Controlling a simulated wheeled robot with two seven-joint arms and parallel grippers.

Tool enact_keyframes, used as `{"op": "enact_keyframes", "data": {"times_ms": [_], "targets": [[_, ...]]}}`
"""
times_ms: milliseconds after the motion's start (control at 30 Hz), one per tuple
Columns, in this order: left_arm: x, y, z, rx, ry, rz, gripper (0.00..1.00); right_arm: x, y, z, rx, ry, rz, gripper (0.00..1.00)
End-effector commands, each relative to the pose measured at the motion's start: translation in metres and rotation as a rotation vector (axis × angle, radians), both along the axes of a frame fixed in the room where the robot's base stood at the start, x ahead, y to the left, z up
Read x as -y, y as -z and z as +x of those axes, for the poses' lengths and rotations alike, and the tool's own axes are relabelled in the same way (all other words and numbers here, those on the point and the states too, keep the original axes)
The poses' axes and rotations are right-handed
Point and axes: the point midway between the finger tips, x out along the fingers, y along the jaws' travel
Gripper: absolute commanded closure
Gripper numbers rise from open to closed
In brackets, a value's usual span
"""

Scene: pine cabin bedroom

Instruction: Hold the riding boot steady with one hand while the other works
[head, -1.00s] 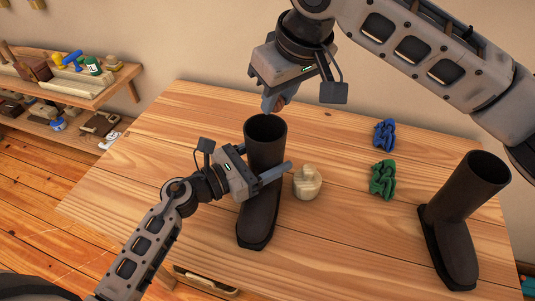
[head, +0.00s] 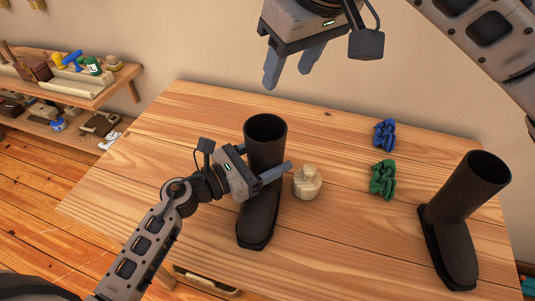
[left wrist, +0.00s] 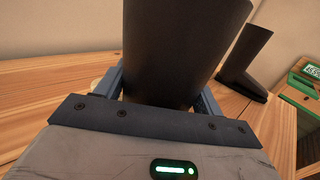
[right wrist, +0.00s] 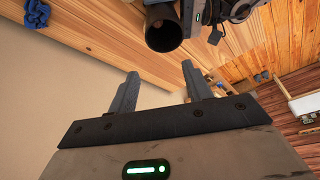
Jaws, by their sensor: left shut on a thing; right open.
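A dark brown riding boot (head: 260,212) stands upright on the wooden table. My left gripper (head: 272,172) is shut around its shaft, and the left wrist view shows the shaft (left wrist: 180,50) between the fingers. My right gripper (head: 290,68) is open and empty, high above and behind the boot's mouth. The right wrist view shows its spread fingers (right wrist: 158,92) and the boot's dark mouth (right wrist: 165,35); the inside cannot be made out. A second dark boot (head: 465,200) stands upright at the table's right.
A cream, lidded-looking pot (head: 307,184) stands close right of the held boot. A crumpled blue bundle (head: 384,134) and a green one (head: 383,178) lie between pot and second boot. A shelf (head: 70,85) with small items is at left. The table's left part is clear.

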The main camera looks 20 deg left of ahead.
Motion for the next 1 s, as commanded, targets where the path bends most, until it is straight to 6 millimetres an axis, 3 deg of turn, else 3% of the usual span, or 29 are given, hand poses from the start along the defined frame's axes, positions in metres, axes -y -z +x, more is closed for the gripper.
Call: {"op": "enact_keyframes", "data": {"times_ms": [100, 300, 1000], "targets": [[0.000, 0.000, 0.000, 0.000, 0.000, 0.000, 0.68, 0.006, -0.023, -0.005, 0.003, 0.000, 0.002, 0.50], [0.000, 0.000, 0.000, 0.000, 0.000, 0.000, 0.68, 0.013, -0.044, -0.009, 0.000, 0.001, 0.001, 0.50], [0.000, 0.000, 0.000, 0.000, 0.000, 0.000, 0.68, 0.014, -0.047, -0.010, -0.001, 0.000, 0.001, 0.50]]}}
